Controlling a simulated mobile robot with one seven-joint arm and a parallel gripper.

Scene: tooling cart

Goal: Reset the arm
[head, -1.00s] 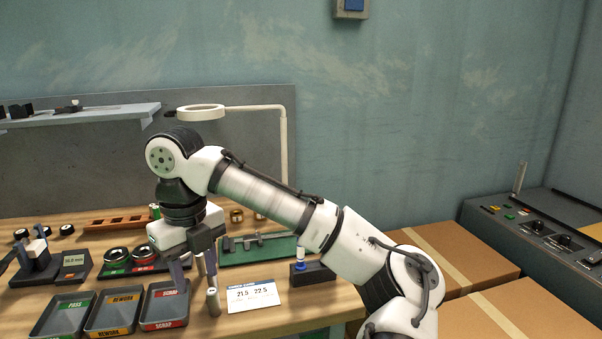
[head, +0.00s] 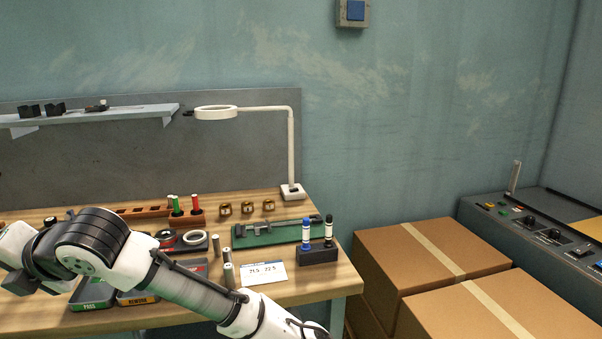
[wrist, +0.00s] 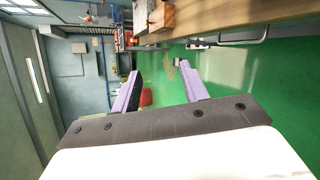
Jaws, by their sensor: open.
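My arm (head: 180,283) reaches in from the bottom of the head view, folded low to the left in front of the bench. Its wrist end lies at the left edge of that view, and the fingers are out of that picture. In the wrist view my gripper (wrist: 160,90) shows two purple fingers spread well apart with nothing between them. Beyond the fingers are the green floor and the room, and the wooden bench edge (wrist: 225,22) runs along the top.
The bench holds metal cylinders (head: 228,274), a white card (head: 264,273), a marker holder (head: 317,254), a green mat with a caliper (head: 250,238) and trays (head: 92,293) partly behind my arm. Cardboard boxes (head: 430,255) stand right of the bench. A ring lamp (head: 216,112) rises behind.

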